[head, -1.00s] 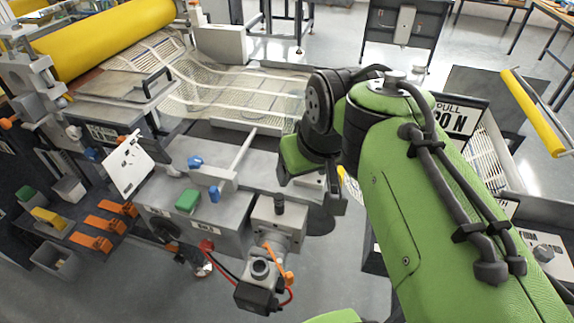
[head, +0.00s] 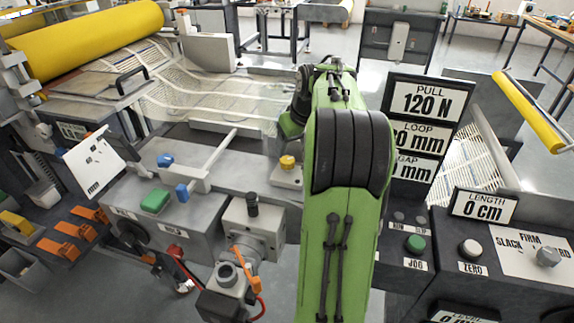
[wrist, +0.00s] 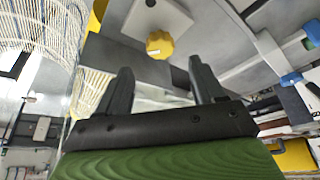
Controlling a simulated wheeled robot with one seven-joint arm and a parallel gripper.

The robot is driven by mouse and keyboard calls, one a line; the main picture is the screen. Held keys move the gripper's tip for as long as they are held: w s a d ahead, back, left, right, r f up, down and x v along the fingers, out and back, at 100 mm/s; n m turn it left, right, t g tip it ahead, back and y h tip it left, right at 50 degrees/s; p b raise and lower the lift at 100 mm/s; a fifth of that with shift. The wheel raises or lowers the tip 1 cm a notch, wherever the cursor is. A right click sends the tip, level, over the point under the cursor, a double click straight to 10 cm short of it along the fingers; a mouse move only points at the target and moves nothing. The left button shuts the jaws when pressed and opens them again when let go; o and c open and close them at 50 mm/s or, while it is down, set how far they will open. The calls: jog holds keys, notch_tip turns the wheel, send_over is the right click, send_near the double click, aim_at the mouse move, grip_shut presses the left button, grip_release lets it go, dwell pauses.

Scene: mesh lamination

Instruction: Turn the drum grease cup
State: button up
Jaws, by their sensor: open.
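A yellow scalloped cap, seemingly the drum grease cup (head: 287,161), sits on a small light-grey block (head: 284,178) just left of my arm in the head view. In the wrist view the yellow cap (wrist: 159,45) shows beyond my fingertips, roughly centred between them, with the pale block (wrist: 150,17) behind it. My gripper (wrist: 160,66) is open and empty, its two dark fingers apart. The cap appears beyond the fingers, not between them. In the head view my arm hides the gripper fingers.
A grey machine bench with a green button (head: 156,201), a blue-ended lever (head: 208,170) and a black-knobbed valve (head: 252,205) lies left of my arm. Signs (head: 428,100) and a control panel (head: 480,250) stand right. A yellow roller (head: 100,40) and mesh are behind.

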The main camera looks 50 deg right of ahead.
aim_at(287, 160)
jog(key=b+x, duration=0.2)
jog(key=x, duration=0.4)
jog(key=shift+w+f, duration=0.1)
jog(key=shift+f, duration=0.25)
jog(key=c, duration=1.1)
jog(key=shift+o, duration=0.2)
jog(key=shift+r+m, duration=0.1)
jog(key=shift+m, duration=0.3)
jog(key=m+g+h+p, duration=0.1)
jog(key=m, duration=0.2)
jog(key=shift+w+a+m+p, duration=0.1)
jog(key=shift+a+m+p, duration=0.05)
jog(key=shift+m+p, duration=0.2)
jog(key=shift+m+g+h+p, duration=0.65)
jog(key=shift+m+p, duration=0.45)
jog(key=shift+m, duration=1.05)
